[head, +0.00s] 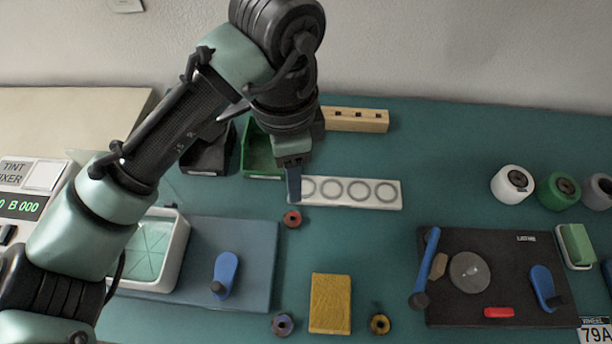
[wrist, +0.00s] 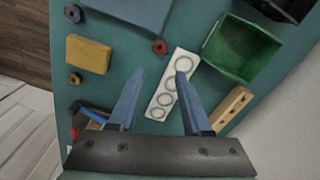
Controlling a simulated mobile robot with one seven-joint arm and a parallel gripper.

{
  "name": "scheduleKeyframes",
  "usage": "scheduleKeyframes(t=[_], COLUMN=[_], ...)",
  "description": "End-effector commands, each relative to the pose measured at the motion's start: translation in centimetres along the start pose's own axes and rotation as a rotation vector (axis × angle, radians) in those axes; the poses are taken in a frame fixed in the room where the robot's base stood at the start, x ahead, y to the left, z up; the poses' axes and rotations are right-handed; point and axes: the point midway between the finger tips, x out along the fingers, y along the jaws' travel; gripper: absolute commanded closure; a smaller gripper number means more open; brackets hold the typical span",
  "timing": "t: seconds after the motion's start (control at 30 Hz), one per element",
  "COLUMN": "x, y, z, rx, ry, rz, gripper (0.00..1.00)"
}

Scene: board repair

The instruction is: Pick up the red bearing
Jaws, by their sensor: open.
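The red bearing (head: 292,225), a small ring with a dark centre, lies flat on the green bench top. It also shows in the wrist view (wrist: 160,47), a little beyond the fingertips and between their lines. My gripper (head: 294,197) points down, with its blue fingers just behind the bearing in the head view, at the left end of the white strip (head: 397,204). Contact with the strip cannot be told.
The strip bears several ring marks. Purple (head: 283,325) and yellow (head: 380,324) bearings flank a yellow block (head: 330,303) at the front. A blue mat (head: 255,250) lies left, a black board (head: 450,310) right. A green bin (head: 258,152) and wooden block (head: 355,120) stand behind.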

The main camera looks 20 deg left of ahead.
Motion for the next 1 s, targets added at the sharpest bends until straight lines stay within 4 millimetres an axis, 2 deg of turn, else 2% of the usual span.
scheduleKeyframes(t=[0.13,0.37,0.67,0.9,1.0], x=[1.6,6.0,8.4,12.0,12.8], y=[0.2,0.3,0.2,0.1,0.1], z=[0.6,0.5,0.5,0.4,0.4], rx=[-0.003,-0.004,-0.002,-0.003,-0.002], ry=[-0.013,-0.011,-0.012,-0.012,-0.011], rz=[0.018,0.016,0.012,0.013,0.012], gripper=[0.52,0.52,0.52,0.52,0.52])
